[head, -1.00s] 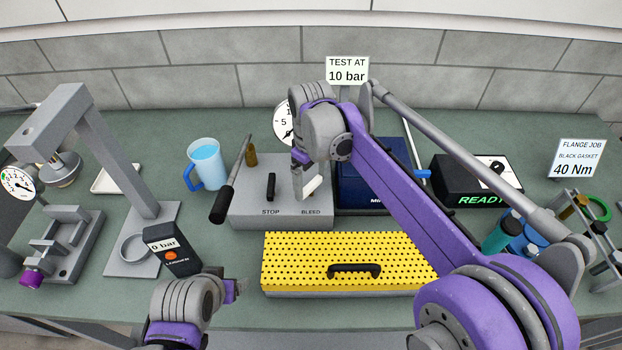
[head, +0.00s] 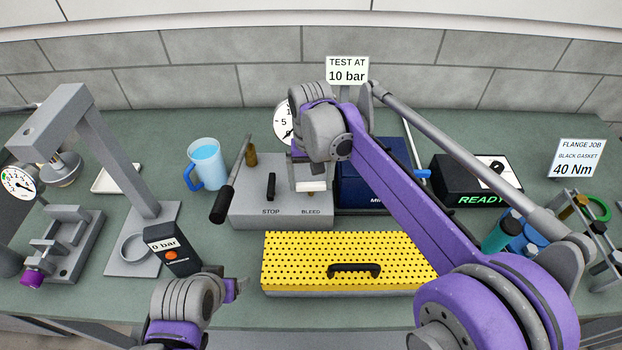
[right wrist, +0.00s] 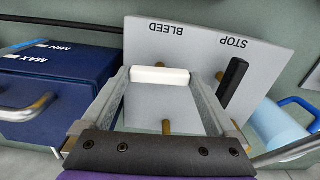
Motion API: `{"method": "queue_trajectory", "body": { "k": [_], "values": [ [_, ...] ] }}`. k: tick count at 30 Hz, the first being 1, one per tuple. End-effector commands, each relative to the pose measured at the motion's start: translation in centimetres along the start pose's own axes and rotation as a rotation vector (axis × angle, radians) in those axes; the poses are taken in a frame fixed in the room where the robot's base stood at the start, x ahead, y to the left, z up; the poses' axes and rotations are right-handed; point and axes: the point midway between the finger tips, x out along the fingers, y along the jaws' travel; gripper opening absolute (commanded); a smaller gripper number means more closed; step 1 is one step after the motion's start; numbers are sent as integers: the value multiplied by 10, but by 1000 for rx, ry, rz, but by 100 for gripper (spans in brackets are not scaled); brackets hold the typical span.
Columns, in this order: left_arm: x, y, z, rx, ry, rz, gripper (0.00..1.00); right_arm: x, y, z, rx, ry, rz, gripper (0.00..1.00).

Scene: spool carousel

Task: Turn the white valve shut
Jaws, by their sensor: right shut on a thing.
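The white valve (head: 311,186) is a short white bar handle at the BLEED label on the grey block (head: 250,217). In the right wrist view the white valve (right wrist: 160,75) lies lengthwise between the fingers. My right gripper (head: 310,180) reaches down over it and is shut on it, partly hiding it in the head view. The black STOP handle (head: 271,186) stands to its left, pointing away from me; it also shows in the right wrist view (right wrist: 234,82). My left gripper (head: 237,287) is low in the head view, away from the valve; its jaw opening is unclear.
A yellow perforated box (head: 300,258) with a black handle sits in front of the block. A blue case (head: 365,180) stands close on the right. A black-gripped lever (head: 224,203) and a blue jug (head: 208,163) are to the left.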

Motion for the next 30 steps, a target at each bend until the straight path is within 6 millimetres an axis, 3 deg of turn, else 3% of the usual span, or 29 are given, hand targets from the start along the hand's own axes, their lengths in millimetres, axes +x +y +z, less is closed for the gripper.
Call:
{"method": "queue_trajectory", "body": {
  "k": [21, 22, 23, 30],
  "values": [
    [0, 0, 0, 0, 0, 0, 75, -1, 0, -1, 80, 2, 0, 38],
    [0, 0, 0, 0, 0, 0, 75, -1, 0, -1, 80, 2, 0, 95],
    [0, 0, 0, 0, 0, 0, 75, -1, 0, -1, 80, 2, 0, 100],
    [0, 0, 0, 0, 0, 0, 75, -1, 0, 0, 78, 1, 0, 100]
  ]
}}
